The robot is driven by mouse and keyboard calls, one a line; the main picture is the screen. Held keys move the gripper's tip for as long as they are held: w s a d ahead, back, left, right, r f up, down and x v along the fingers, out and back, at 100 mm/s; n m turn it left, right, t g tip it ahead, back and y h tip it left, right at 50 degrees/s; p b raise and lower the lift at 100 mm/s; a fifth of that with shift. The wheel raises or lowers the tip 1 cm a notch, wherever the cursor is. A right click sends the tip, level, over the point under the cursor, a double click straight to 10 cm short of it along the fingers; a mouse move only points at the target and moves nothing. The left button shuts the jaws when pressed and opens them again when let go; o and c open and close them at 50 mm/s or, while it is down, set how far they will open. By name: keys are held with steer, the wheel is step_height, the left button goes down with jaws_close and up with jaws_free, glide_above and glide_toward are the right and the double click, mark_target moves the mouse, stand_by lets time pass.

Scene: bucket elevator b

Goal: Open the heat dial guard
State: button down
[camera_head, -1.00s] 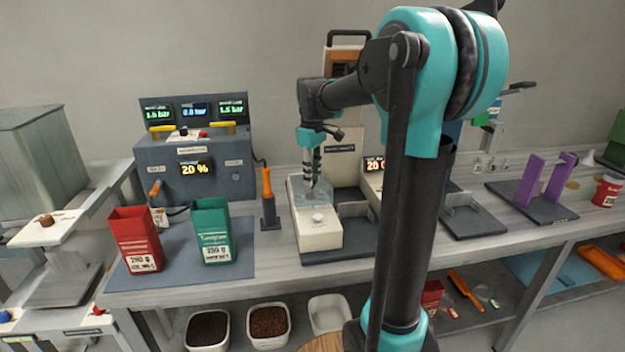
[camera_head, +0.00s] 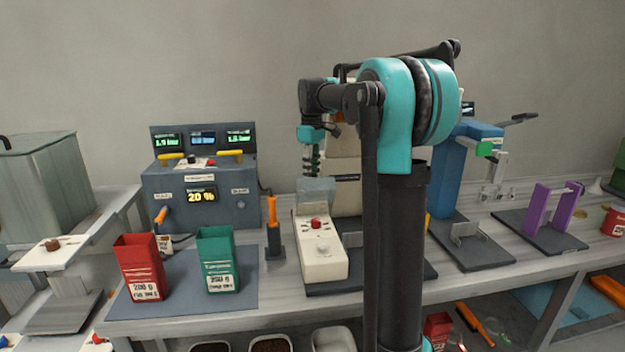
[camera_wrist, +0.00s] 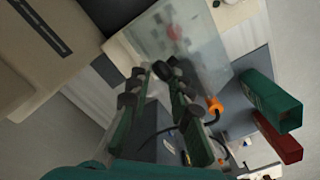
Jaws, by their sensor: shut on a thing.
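The heat dial guard (camera_head: 316,192) is a clear, greyish flap at the back of a cream control box (camera_head: 322,262). It stands raised, nearly upright. A red dial (camera_head: 316,223) shows uncovered on the box top in front of it. In the wrist view the clear guard (camera_wrist: 200,60) is a large see-through pane beyond the fingers. My gripper (camera_head: 313,172) is shut on the guard, coming from above and behind it. In the wrist view my gripper (camera_wrist: 163,76) has its fingertips close together at the pane; the exact contact is hard to see.
A pale round knob (camera_head: 322,249) is lower on the box. An orange-handled tool (camera_head: 273,220) stands just left. Green (camera_head: 216,262) and red (camera_head: 140,268) bags are further left. A blue press (camera_head: 455,180) stands right. My arm hides part of the bench beside the box.

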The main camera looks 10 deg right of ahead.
steer(key=shift+w+d+f, duration=0.1)
steer(key=shift+w+d, duration=0.15)
steer(key=shift+w, duration=0.4)
steer(key=shift+w+d+f, duration=0.1)
steer(key=shift+w+d, duration=0.1)
steer(key=shift+w, duration=0.4)
steer(key=c, duration=1.3)
jaws_free()
steer(key=shift+d, duration=0.1)
steer(key=shift+c, duration=0.2)
steer(key=shift+s+r, duration=0.1)
